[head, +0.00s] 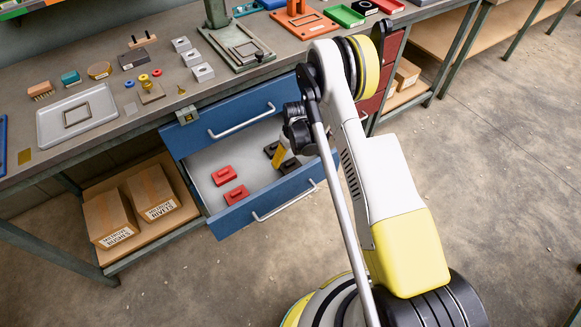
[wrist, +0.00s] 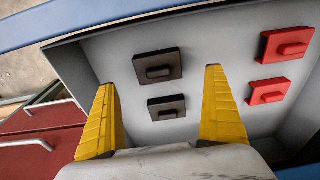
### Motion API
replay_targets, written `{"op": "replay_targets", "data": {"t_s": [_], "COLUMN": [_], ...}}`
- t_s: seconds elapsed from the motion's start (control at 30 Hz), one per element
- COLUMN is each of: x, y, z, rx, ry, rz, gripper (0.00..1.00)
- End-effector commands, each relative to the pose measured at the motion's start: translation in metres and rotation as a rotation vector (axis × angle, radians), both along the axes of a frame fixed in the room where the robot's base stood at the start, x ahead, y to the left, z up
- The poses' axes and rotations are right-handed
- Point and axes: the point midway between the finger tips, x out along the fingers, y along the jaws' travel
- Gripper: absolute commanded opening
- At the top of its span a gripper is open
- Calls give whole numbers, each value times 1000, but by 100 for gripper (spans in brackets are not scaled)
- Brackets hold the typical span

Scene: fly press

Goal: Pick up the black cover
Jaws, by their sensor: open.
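Two black covers lie in the open drawer, flat square plates with a raised grip. In the wrist view one black cover (wrist: 158,65) is farther from my gripper's base and the other (wrist: 167,107) is nearer. In the head view they show at the drawer's right part, one black cover (head: 271,149) partly behind my gripper and the other (head: 290,165) beside it. My gripper (wrist: 160,80) is open and empty. Its yellow fingers stand on either side of the black covers in the wrist view. In the head view my gripper (head: 279,158) is over the drawer; its exact height is unclear.
Two red covers (head: 224,176) (head: 236,195) lie in the drawer's left part. The drawer's blue front (head: 270,203) and walls surround them. The bench (head: 110,120) above holds a grey tray (head: 75,116), small blocks and a press (head: 240,45). Cardboard boxes (head: 152,195) stand on the shelf below.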

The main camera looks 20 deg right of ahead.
Motion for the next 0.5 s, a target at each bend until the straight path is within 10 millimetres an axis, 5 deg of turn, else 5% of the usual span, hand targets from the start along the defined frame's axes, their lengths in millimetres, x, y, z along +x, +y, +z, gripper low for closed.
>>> {"op": "replay_targets", "data": {"t_s": [0.5], "x": [10], "y": [1], "z": [-61], "rx": [0], "ry": [-1], "rz": [0], "gripper": [100]}}
